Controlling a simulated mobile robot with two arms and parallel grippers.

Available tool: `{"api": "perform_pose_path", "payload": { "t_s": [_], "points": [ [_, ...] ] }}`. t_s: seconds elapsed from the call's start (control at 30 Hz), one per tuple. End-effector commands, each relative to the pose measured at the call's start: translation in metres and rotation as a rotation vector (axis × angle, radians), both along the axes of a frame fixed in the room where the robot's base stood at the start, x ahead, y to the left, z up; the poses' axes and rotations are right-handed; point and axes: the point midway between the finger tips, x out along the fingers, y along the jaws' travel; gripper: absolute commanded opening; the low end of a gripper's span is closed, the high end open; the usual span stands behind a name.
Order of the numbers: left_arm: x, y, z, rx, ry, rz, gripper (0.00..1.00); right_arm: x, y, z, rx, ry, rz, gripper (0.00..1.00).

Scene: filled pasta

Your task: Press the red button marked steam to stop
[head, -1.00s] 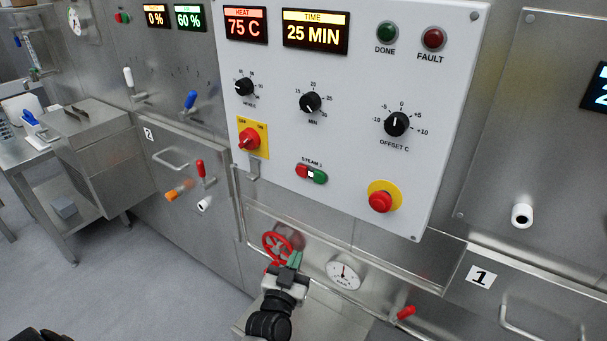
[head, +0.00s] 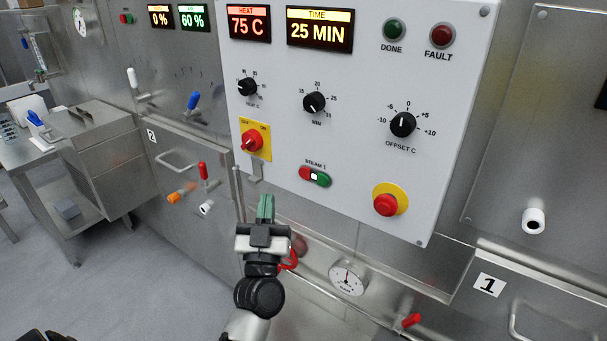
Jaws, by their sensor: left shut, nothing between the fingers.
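The steam button pair (head: 315,176) sits low on the white control panel (head: 350,150), under the label "STEAM 1". Its left half is the red button (head: 305,172), its right half is green, and a small white square lies between them. My left gripper (head: 266,200) is shut and empty, with green fingertips pointing up. In the picture it is below and left of the red button, apart from it. My right gripper is not in view.
A red mushroom button (head: 386,204) on a yellow disc is at the panel's lower right. A red rotary switch (head: 251,141) on a yellow plate is above my gripper. A gauge (head: 347,277) and a mostly hidden red handwheel (head: 290,261) are below the panel.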

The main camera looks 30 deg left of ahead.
Motion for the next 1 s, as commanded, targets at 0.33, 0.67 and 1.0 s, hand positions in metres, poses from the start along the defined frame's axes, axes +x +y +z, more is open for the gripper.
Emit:
{"api": "perform_pose_path", "payload": {
  "t_s": [0.33,0.67,1.0],
  "points": [
    [0.039,-0.003,-0.002,-0.001,-0.003,-0.001,0.0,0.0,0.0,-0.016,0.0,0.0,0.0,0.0],
    [0.078,-0.006,0.0,-0.001,0.0,-0.001,0.0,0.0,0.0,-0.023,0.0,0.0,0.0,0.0],
    [0.087,-0.007,0.0,-0.001,0.001,-0.001,0.0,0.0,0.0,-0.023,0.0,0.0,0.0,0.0]
  ]
}}
